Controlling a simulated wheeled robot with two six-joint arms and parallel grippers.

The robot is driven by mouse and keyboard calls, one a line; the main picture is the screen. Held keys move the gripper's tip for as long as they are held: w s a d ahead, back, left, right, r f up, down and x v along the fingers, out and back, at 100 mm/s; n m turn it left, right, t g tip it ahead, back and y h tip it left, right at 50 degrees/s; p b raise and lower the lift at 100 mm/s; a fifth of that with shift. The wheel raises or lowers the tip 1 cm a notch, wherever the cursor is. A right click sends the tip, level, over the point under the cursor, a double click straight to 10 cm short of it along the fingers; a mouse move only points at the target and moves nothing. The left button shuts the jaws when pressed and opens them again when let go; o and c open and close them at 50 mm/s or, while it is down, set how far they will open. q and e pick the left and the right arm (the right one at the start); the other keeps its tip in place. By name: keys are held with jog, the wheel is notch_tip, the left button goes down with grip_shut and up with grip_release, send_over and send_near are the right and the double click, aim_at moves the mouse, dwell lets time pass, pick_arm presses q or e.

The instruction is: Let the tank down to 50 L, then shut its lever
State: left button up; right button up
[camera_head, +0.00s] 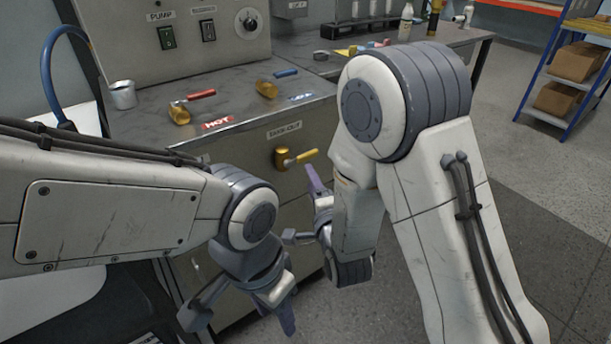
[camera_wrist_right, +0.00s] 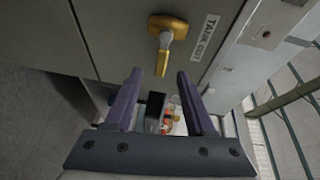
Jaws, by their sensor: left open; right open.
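The lever labelled TANK OUT has a brass valve body (camera_head: 281,158) and a yellow handle (camera_head: 302,157) on the front of the grey cabinet. The handle points right in the head view. In the right wrist view the brass body (camera_wrist_right: 168,24) is at top centre, and the yellow handle (camera_wrist_right: 164,55) points down towards the gap between my fingertips. My right gripper (camera_head: 303,210) is open and empty, just below the lever; its purple fingers also show in the right wrist view (camera_wrist_right: 158,78). My left gripper (camera_head: 240,316) is open and empty, lower down. I cannot see a tank level reading.
On the counter are a red-handled HOT valve (camera_head: 195,101), a blue-handled valve (camera_head: 276,80) and a metal cup (camera_head: 122,95). A control panel (camera_head: 188,42) with PUMP switches stands behind. Blue shelving with boxes (camera_head: 572,62) is far right. The floor at right is clear.

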aim_at(305, 159)
jog(key=shift+m+t, duration=0.5)
jog(key=b+x, duration=0.1)
jog(key=x, duration=0.2)
jog(key=b+x, duration=0.2)
jog(key=x, duration=0.2)
jog(key=b+x, duration=0.2)
jog(key=x, duration=0.1)
jog(key=shift+w+d+f, duration=0.2)
jog(key=shift+w+d, duration=0.1)
jog(key=shift+d, duration=0.05)
grip_shut()
dwell(0.8)
